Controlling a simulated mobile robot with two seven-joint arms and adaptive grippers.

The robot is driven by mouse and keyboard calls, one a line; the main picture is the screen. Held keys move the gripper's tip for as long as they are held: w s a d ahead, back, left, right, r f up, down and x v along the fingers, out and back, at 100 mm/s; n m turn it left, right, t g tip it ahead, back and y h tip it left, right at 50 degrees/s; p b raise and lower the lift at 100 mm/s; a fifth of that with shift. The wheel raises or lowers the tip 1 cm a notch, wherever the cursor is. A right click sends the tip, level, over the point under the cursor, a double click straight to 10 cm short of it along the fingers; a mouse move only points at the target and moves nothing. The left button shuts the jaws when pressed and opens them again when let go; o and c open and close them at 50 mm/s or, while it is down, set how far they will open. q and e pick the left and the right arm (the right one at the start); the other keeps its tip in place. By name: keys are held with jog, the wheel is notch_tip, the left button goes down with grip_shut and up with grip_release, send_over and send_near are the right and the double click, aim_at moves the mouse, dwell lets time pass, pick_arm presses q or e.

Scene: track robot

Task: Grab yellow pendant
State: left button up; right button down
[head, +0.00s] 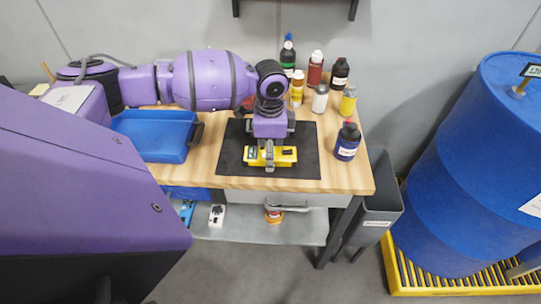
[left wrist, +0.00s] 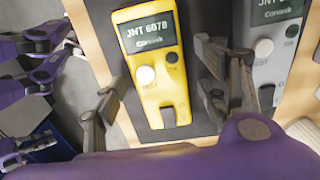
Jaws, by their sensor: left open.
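The yellow pendant (head: 284,156) lies on the black mat on the wooden bench, in the middle of the head view. In the left wrist view the yellow pendant (left wrist: 155,45) lies face up, with a dark screen, a white knob and a small dark button. My left gripper (head: 269,162) is directly above it, pointing down. In the left wrist view my left gripper (left wrist: 158,92) is open, one finger on each side of the pendant. Contact cannot be told. The gripper hides part of the pendant in the head view. My right gripper does not show clearly.
Several bottles, including a dark one (head: 347,141), stand right of and behind the black mat (head: 308,172). A blue tray (head: 150,138) is at left. A grey device (left wrist: 272,45) with a screen shows in the left wrist view. A blue barrel (head: 470,165) stands at right.

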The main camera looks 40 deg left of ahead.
pick_arm(q)
jog(key=c, duration=1.5)
jog(key=shift+o, duration=0.2)
